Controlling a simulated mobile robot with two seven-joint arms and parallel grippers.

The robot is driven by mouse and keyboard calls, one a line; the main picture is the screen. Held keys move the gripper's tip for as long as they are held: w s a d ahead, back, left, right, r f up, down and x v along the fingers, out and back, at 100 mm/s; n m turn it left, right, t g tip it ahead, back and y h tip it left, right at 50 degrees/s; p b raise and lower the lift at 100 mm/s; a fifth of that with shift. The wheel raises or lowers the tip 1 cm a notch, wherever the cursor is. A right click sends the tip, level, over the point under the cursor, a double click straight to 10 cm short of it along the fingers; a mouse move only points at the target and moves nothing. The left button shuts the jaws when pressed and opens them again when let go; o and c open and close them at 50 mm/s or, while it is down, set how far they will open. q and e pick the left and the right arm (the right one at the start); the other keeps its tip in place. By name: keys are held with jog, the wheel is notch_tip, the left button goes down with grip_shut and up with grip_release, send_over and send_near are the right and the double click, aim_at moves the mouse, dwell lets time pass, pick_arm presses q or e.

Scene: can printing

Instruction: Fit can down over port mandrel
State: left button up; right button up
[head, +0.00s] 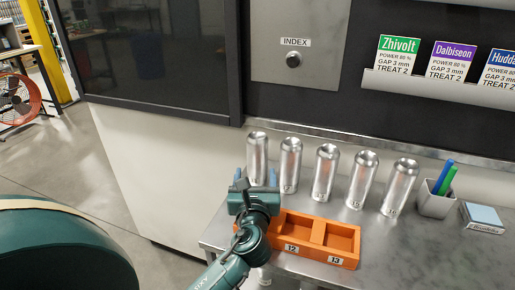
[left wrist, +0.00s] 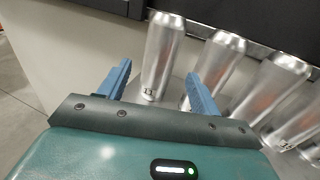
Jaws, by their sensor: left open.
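Several bare silver cans stand upright in a row on the metal table; the leftmost can (head: 257,158) is nearest my left gripper (head: 241,184). In the left wrist view my left gripper (left wrist: 158,84) is open, its blue fingers apart, with the can marked 11 (left wrist: 163,55) beyond and between them. The fingers do not hold it; whether they touch it I cannot tell. The other cans (head: 290,165) stand to the right, also in the left wrist view (left wrist: 215,65). No port mandrel can be made out. My right gripper is not in view.
An orange tray (head: 311,254) with compartments marked 12 and 13 sits in front of the cans. A pen cup (head: 434,203) and a blue-topped block (head: 484,215) stand at right. Behind is a machine with an INDEX button (head: 293,59) and label cards (head: 398,55). The table's front right is clear.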

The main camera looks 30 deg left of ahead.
aim_at(257, 153)
pick_arm(q)
jog(key=x, duration=1)
jog(key=shift+w+f, duration=0.2)
jog(key=shift+w, duration=0.2)
jog(key=shift+c, duration=0.2)
jog(key=c, duration=0.7)
